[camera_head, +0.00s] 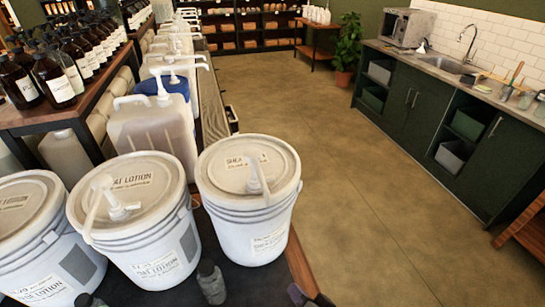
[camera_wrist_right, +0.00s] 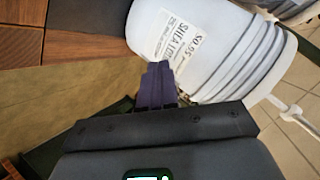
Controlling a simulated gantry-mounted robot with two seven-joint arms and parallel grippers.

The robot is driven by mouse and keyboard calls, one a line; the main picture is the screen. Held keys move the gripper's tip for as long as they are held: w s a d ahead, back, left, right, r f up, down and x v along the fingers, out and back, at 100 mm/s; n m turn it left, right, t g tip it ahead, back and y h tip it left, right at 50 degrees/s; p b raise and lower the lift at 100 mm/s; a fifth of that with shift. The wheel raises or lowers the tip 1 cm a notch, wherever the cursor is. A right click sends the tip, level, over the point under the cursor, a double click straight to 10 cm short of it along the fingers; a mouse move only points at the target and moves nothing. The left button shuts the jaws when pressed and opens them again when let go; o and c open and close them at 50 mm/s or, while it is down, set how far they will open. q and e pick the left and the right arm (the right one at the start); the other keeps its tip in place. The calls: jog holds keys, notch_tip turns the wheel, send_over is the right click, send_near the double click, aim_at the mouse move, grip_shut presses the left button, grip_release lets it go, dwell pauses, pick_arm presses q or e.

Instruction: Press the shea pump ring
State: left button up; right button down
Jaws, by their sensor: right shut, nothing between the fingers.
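The white shea bucket (camera_head: 250,215) stands at the right end of a row of buckets, upright, with its lid on. Its white pump (camera_head: 257,175) rises from the lid; the ring at the pump's base is too small to make out clearly. In the right wrist view the bucket's side (camera_wrist_right: 225,40) shows with its shea label (camera_wrist_right: 178,35). My right gripper (camera_wrist_right: 157,75) is shut and empty, its purple fingers in front of the bucket wall near the label. Only a dark and purple bit of it shows at the head view's bottom edge (camera_head: 311,297). My left gripper is out of view.
A lotion bucket (camera_head: 135,215) with a pump stands close left of the shea bucket, another (camera_head: 45,235) beyond. A small dark bottle (camera_head: 211,283) stands in front. Translucent jugs (camera_head: 150,125) stand behind. The floor (camera_head: 370,200) to the right is open.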

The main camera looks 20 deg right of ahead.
jog(key=w+r+m+t+h+p, duration=0.1)
jog(key=w+r+m+t+p, duration=0.1)
jog(key=r, duration=0.7)
jog(key=w+r+m+t+h+p, duration=0.1)
jog(key=w+r+m+t+p, duration=0.1)
jog(key=r+m, duration=0.5)
notch_tip(320, 180, up, 2)
jog(key=t+p, duration=0.1)
jog(key=p, duration=0.1)
jog(key=shift+w+t+p, duration=0.3)
jog(key=shift+p, duration=0.05)
jog(key=shift+w+d, duration=0.1)
jog(key=shift+w, duration=0.05)
jog(key=p, duration=0.3)
send_near(272, 180)
jog(key=w, duration=0.5)
jog(key=shift+w, duration=0.9)
jog(key=shift+d, duration=0.15)
